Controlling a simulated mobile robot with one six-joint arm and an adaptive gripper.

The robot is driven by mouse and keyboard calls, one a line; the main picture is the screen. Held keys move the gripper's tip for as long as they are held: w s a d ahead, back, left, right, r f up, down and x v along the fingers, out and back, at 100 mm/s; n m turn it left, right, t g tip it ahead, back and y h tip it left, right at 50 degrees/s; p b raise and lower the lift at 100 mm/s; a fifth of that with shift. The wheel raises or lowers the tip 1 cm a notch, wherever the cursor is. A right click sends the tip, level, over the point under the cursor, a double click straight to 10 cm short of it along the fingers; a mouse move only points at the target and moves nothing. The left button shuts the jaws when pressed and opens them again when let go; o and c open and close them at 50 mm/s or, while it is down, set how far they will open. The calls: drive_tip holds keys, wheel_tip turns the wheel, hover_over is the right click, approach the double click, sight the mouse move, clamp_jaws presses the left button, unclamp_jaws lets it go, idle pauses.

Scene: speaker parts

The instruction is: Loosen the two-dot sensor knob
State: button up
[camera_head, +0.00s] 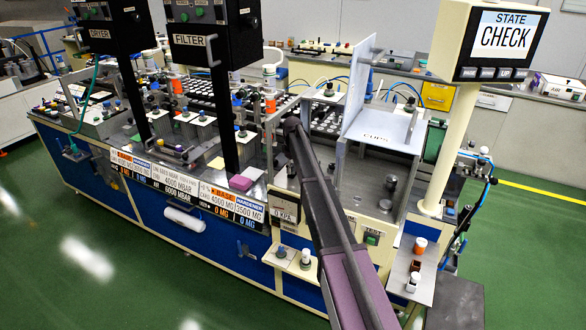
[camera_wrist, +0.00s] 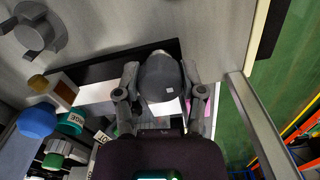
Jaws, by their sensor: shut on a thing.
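In the wrist view, my gripper (camera_wrist: 161,82) has one finger on each side of a dark grey rounded knob (camera_wrist: 160,78) and is shut on it. The knob carries one small pale square mark. I cannot make out two dots on it, so I cannot tell whether it is the two-dot sensor knob. In the head view, my dark arm reaches up to the machine beside the clear-walled bay, and the knob is hidden there.
In the wrist view, a blue knob (camera_wrist: 37,120), a green labelled part (camera_wrist: 72,122) and an amber-and-white cylinder (camera_wrist: 55,92) stand close on the left. A metal rail (camera_wrist: 258,125) runs along the right. In the head view, the CHECK screen (camera_head: 502,38) stands at the right.

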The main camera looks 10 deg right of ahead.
drive_tip(key=shift+s, duration=0.15)
idle(0.3)
drive_tip(key=o, duration=1.1)
drive_tip(key=shift+f, duration=0.1)
drive_tip(key=shift+o, duration=0.3)
drive_tip(key=shift+w, duration=0.2)
